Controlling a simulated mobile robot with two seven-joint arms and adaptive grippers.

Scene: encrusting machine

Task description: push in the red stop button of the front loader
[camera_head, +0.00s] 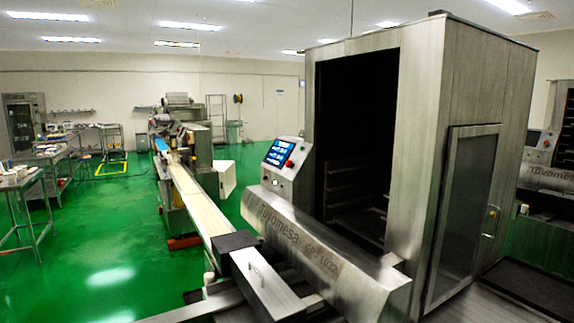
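A large steel loader cabinet (467,100) with a dark open front stands at the centre right. A tilted control panel (272,173) sits at its left side, with a lit blue screen (279,153). A small red button (289,164) is on this panel, to the lower right of the screen. It is too small to tell whether it is pressed in. Neither of my grippers is in view, and nothing touches the panel.
A second similar machine at the right edge has its own panel (540,146). A sloped steel cover (300,235) lies below the nearer panel. A long conveyor (203,208) runs left of it. Green floor (110,235) is open further left, with steel tables (22,180) beyond.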

